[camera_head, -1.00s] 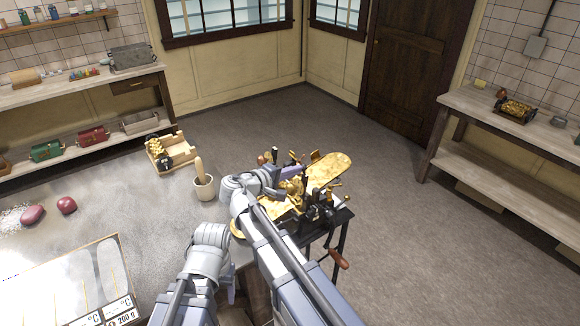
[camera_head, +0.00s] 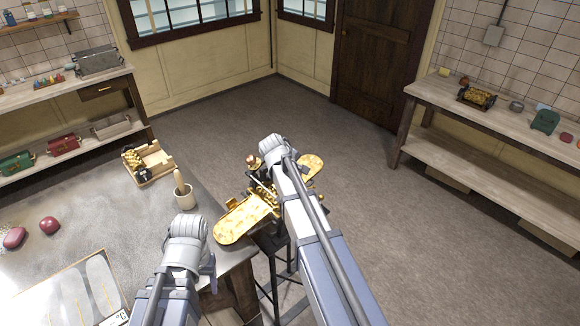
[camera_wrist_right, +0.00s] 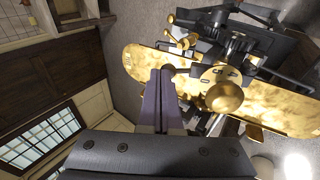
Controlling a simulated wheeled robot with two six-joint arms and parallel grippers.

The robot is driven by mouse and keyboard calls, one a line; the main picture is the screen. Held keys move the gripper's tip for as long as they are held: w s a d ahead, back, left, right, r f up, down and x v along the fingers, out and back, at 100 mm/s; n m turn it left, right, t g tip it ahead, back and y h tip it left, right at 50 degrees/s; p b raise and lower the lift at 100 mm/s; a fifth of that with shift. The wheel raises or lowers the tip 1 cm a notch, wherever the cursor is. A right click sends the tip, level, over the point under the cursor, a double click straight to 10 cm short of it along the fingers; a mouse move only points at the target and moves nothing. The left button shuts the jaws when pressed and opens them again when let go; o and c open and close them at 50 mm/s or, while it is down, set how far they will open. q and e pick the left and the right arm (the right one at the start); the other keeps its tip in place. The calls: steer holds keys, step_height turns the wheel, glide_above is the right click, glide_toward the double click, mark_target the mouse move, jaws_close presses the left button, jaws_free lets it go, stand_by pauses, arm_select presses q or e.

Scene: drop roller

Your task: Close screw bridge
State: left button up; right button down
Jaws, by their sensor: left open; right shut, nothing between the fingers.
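The gold drop roller machine (camera_head: 245,220) stands on a dark stand beside the table, partly hidden behind my right arm in the head view. In the right wrist view its long gold plate (camera_wrist_right: 140,59) runs across the picture, with a round gold part and ball knob (camera_wrist_right: 224,97) over it and dark framework behind. I cannot tell which part is the screw bridge. My right gripper (camera_wrist_right: 163,72) is shut and empty, its purple fingertips close to a small gold knob; contact is unclear. My left gripper (camera_head: 208,272) is open, mostly hidden under its wrist, beside the table's right edge.
The table (camera_head: 120,190) on the left holds a mortar with pestle (camera_head: 184,196), a wooden tray (camera_head: 148,163) and red lumps (camera_head: 50,225). A bench (camera_head: 480,125) stands along the right wall. The floor between is clear.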

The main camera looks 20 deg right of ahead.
steer(key=shift+w+d+f+g+y+b, duration=0.2)
steer(key=shift+d+f+y+b, duration=0.35)
steer(key=shift+f, duration=0.25)
steer(key=shift+w+d+f+g+y+b, duration=0.1)
steer(key=shift+w+d+f+y+b, duration=0.2)
steer(key=shift+d+f, duration=0.45)
steer(key=shift+w+d+f+g+y+b, duration=0.15)
steer(key=shift+d+f+y+b, duration=0.3)
steer(key=shift+f, duration=0.45)
steer(key=shift+s, duration=0.1)
steer(key=shift+r+p, duration=0.45)
steer(key=p+v, duration=0.6)
steer(key=v, duration=0.1)
steer(key=shift+a, duration=0.25)
